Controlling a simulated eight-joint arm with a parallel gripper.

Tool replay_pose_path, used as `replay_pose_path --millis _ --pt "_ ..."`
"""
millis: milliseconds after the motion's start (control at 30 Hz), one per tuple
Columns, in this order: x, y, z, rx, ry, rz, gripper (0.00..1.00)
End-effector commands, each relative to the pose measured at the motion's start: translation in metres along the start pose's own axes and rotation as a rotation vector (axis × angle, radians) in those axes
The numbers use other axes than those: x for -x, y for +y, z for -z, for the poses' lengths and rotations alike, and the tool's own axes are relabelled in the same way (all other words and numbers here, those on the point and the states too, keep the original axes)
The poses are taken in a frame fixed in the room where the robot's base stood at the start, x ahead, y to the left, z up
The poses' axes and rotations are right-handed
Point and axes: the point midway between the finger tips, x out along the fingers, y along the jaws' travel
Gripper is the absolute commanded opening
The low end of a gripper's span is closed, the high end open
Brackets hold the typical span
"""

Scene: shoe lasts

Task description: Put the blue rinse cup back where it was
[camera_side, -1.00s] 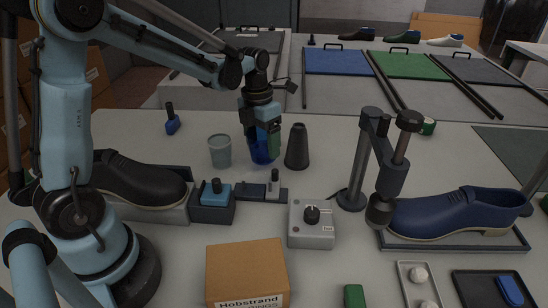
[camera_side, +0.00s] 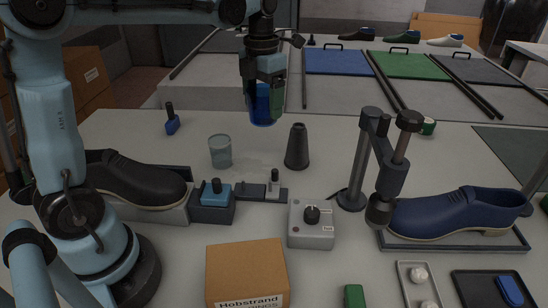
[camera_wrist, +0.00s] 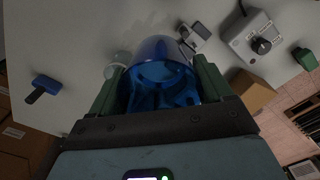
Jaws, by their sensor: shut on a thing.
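The blue rinse cup (camera_side: 262,107) is a see-through blue cup held upright in the air, above the table behind the clear cup and the dark cone. My gripper (camera_side: 264,100) is shut on it, with a finger on each side. In the wrist view the blue cup (camera_wrist: 163,72) sits between the green fingers of my gripper (camera_wrist: 160,88), and I look into it from its end. The clear cup (camera_side: 220,151) stands on the table below and to the left; it also shows in the wrist view (camera_wrist: 118,64), beside the blue cup.
A dark grey cone (camera_side: 297,148) stands just right of the clear cup. A dark shoe (camera_side: 135,180), a blue-topped block (camera_side: 213,200), a grey knob box (camera_side: 312,224) and a cardboard box (camera_side: 247,272) stand nearer. A lamp-like stand (camera_side: 352,196) and blue shoe (camera_side: 455,213) are at right.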

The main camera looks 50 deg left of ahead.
Motion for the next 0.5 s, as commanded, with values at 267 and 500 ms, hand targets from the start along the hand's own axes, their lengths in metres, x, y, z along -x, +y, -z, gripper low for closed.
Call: replay_pose_path --millis 267,500 --pt "0.008 0.021 0.011 0.003 0.000 0.000 0.42" --pt "0.009 0.059 0.033 -0.001 -0.001 0.000 0.42"
